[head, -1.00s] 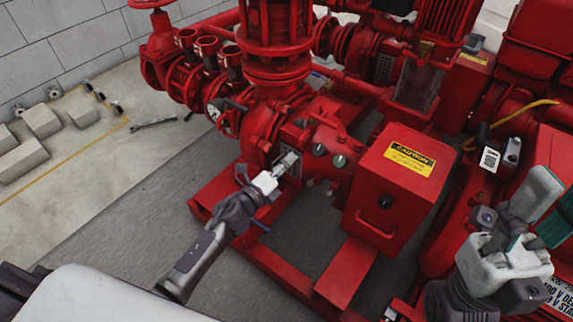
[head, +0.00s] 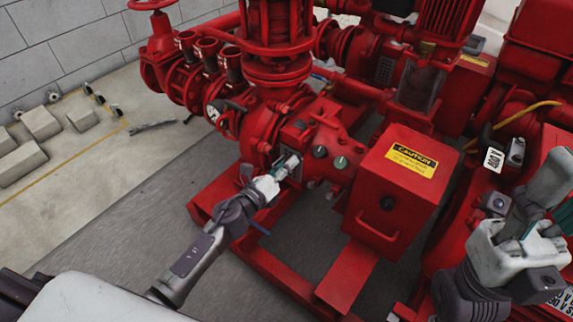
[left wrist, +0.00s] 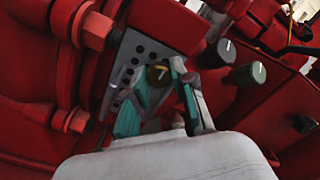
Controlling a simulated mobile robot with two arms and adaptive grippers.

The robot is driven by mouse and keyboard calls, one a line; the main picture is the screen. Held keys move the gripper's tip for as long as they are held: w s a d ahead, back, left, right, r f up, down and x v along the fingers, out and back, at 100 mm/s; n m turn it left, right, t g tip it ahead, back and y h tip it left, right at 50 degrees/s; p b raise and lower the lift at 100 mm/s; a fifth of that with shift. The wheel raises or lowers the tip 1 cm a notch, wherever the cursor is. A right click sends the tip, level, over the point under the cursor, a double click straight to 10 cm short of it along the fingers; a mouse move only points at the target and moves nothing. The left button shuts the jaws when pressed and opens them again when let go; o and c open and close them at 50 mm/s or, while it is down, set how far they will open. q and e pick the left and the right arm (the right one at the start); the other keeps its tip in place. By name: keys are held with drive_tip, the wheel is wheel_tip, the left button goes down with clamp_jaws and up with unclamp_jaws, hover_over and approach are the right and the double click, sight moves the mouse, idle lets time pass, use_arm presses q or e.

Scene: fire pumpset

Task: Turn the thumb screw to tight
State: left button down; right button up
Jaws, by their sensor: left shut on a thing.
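The thumb screw (left wrist: 158,73) is a small brass-coloured round knob with a pale mark, on a grey plate with several dark holes (left wrist: 128,72) on the red pump. My left gripper (left wrist: 160,82) is shut on it, with teal-padded fingers on either side. In the head view my left gripper (head: 289,165) reaches the pump's side and hides the screw. My right gripper (head: 525,235) is at the right edge, away from the screw; its finger opening is unclear.
Large bolts (left wrist: 88,30) stand left of the plate. A red box with a caution label (head: 395,195) stands right of my left arm.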

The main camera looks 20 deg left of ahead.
use_arm(q)
drive_tip(key=shift+f, duration=0.1)
drive_tip(key=c, duration=1.2)
unclamp_jaws()
drive_tip(key=shift+s, duration=0.15)
drive_tip(key=v, duration=1.1)
drive_tip(key=shift+s+a, duration=0.15)
drive_tip(key=shift+s, duration=0.25)
